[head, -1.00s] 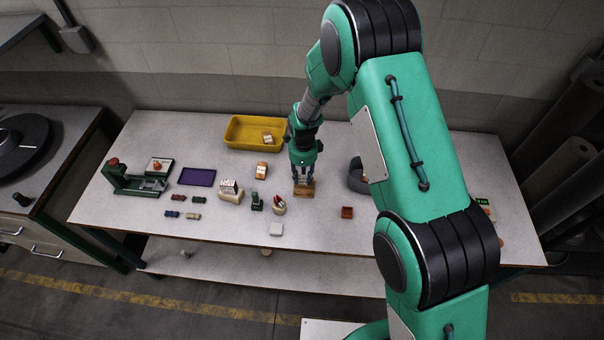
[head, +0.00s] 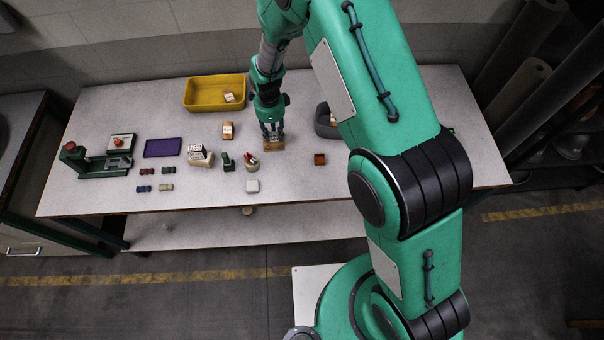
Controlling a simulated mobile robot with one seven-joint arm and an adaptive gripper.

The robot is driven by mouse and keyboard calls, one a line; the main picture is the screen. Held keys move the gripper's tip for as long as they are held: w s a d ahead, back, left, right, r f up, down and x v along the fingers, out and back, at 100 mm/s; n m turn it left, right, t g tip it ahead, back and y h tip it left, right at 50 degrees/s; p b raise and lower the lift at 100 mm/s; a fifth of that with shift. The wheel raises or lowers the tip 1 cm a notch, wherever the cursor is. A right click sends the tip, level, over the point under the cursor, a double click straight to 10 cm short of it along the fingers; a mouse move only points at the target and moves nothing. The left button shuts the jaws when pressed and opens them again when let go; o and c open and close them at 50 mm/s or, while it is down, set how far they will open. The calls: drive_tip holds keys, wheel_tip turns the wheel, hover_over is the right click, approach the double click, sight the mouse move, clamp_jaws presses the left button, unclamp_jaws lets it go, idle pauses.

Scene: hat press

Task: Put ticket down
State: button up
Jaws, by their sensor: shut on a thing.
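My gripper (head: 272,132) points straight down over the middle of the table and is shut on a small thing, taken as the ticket. The ticket is too small and too hidden between the fingertips to make out. A brown wooden block (head: 276,148) sits on the table right under the fingertips. From here I cannot tell whether the fingers or the ticket touch it.
The front right is clear.

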drive_tip(key=s+d+b, duration=0.1)
drive_tip(key=s+d, duration=0.1)
drive_tip(key=s, duration=0.2)
drive_tip(key=s+d+r+b, duration=0.1)
drive_tip(key=s+d, duration=0.2)
drive_tip(key=s, duration=0.2)
drive_tip(key=s+d+b, duration=0.1)
drive_tip(key=s+d, duration=0.1)
drive_tip(key=s, duration=0.3)
drive_tip(key=shift+s+d+r, duration=0.15)
drive_tip(key=shift+s+d, duration=0.05)
drive_tip(key=shift+d, duration=0.15)
drive_tip(key=s+d+b, duration=0.1)
drive_tip(key=s+d, duration=0.1)
drive_tip(key=s, duration=0.4)
drive_tip(key=s+d+b, duration=0.1)
drive_tip(key=s+d, duration=0.2)
drive_tip(key=s, duration=0.3)
drive_tip(key=s+d+f+b, duration=0.1)
drive_tip(key=s+d, duration=0.2)
drive_tip(key=s, duration=0.3)
drive_tip(key=shift+s+f+b, duration=0.1)
drive_tip(key=shift+b, duration=0.3)
